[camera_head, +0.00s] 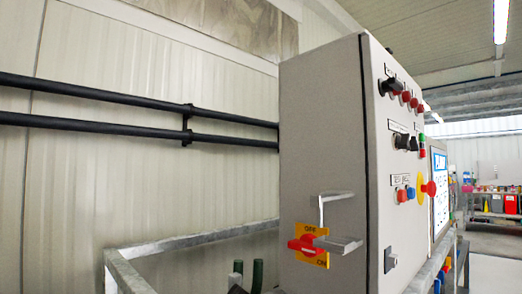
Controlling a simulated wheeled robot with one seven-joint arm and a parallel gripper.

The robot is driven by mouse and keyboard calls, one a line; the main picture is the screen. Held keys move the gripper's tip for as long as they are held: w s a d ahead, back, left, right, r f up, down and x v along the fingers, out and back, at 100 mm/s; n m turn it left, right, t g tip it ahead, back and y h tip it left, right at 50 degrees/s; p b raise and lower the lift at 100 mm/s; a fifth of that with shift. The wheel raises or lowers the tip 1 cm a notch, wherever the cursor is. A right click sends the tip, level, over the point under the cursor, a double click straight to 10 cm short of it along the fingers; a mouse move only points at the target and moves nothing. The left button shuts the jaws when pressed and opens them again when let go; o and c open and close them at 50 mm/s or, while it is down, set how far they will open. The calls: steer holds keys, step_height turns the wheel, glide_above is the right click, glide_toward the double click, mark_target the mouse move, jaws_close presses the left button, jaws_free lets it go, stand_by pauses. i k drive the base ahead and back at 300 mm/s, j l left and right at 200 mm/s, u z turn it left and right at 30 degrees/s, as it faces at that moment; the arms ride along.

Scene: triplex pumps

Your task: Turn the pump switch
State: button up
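The pump switch (308,244) is a red rotary handle on a yellow plate marked OFF at the top and ON at the lower right. It sits low on the left side face of a grey control box (322,150). The red handle lies roughly level, pointing left.
The box's right face carries knobs, lamps and a red emergency button (429,188) on yellow. A metal frame rail (190,243) runs left of the box. Dark upright stubs (257,275) stand below the switch. Black pipes (110,98) line the wall. A stocked bench (490,215) stands far right.

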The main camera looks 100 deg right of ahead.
mark_target(403, 140)
steer(key=k+j+z, duration=0.2)
steer(key=k, duration=0.25)
steer(key=k+j+z, duration=0.2)
steer(key=k+j, duration=0.15)
steer(key=k, duration=0.15)
